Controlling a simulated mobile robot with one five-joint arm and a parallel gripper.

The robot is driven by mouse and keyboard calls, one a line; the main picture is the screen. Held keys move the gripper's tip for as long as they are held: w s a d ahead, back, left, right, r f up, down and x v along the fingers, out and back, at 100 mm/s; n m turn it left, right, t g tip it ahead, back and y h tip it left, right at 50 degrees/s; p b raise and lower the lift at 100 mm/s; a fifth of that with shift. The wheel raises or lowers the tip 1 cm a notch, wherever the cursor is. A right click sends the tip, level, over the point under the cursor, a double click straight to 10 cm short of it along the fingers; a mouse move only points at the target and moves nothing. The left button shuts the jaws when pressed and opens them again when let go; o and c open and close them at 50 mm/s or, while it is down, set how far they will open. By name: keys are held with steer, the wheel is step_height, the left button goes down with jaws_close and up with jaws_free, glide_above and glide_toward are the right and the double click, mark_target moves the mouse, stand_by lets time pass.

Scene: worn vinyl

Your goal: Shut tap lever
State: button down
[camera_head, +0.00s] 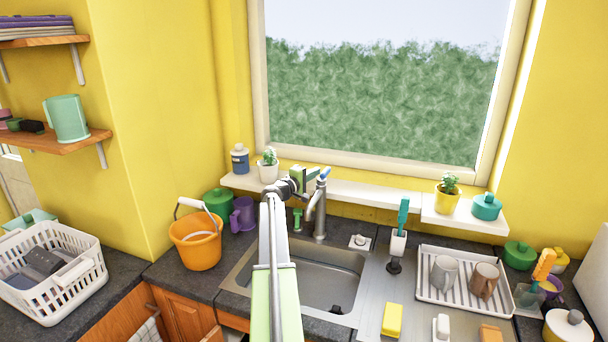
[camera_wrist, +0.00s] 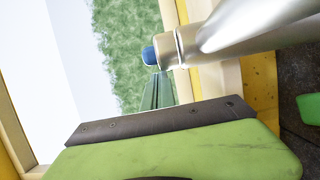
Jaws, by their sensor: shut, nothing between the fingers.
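The metal tap (camera_head: 320,212) stands behind the sink, its spout curving toward the basin. Its lever (camera_head: 325,173) has a blue tip and sticks up at the top. My gripper (camera_head: 312,174) is at the top of the tap, just left of the lever in the head view. In the wrist view, my shut, empty fingers (camera_wrist: 158,80) point toward the blue-tipped lever (camera_wrist: 149,56), and the silver tap body (camera_wrist: 235,25) fills the upper right. Finger and lever overlap closely there; I cannot tell whether they touch. Water is not visible.
The sink basin (camera_head: 328,284) lies below my arm. An orange bucket (camera_head: 194,251) stands left, and a dish rack (camera_head: 462,302) with mugs right. The window sill (camera_head: 370,194) runs behind the tap, with a potted plant (camera_head: 268,172) near my gripper.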

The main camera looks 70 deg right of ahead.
steer(key=shift+s, duration=0.45)
steer(key=shift+w, duration=0.15)
